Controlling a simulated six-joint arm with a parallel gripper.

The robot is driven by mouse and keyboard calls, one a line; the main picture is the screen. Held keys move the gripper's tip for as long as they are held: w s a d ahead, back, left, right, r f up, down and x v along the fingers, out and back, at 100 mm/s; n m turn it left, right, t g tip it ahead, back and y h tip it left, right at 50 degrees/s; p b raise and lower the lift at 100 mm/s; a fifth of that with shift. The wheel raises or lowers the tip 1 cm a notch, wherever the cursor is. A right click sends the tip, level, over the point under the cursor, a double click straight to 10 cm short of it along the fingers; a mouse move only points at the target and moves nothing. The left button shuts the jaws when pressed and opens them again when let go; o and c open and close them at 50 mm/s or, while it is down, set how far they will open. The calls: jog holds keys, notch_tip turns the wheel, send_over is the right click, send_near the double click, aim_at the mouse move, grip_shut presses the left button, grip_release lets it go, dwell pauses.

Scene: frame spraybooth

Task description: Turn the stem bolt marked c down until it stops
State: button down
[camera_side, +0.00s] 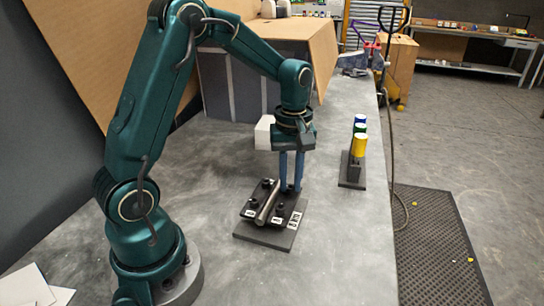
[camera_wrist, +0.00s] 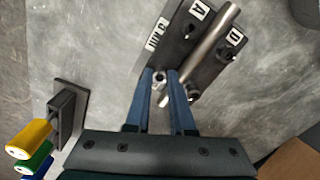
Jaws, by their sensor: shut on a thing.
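A dark clamp plate (camera_side: 284,211) with several bolts and white letter labels lies on a flat dark base (camera_side: 262,236) in the side view. A silver bar (camera_side: 267,204) runs across it and also shows in the wrist view (camera_wrist: 215,38). My gripper (camera_side: 291,190) points down at the plate's far right corner. In the wrist view my gripper (camera_wrist: 159,74) has its blue fingers shut on a bolt (camera_wrist: 158,77). That bolt's label is hidden. The label A (camera_wrist: 199,10) and label D (camera_wrist: 234,37) mark other bolts. Another bolt (camera_wrist: 193,92) stands just right of the fingers.
A dark rack (camera_side: 351,171) with yellow, green and blue handled tools (camera_side: 361,142) stands to the right. A cardboard box stands behind. The grey bench (camera_side: 340,245) is clear in front of the plate.

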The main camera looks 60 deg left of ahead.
jog(key=m, duration=0.4)
jog(key=shift+m, duration=0.3)
jog(key=m, duration=0.3)
jog(key=shift+m, duration=0.4)
jog(key=m, duration=0.4)
jog(key=shift+m, duration=2.1)
jog(key=c, duration=0.8)
grip_release()
jog(key=shift+o, duration=0.2)
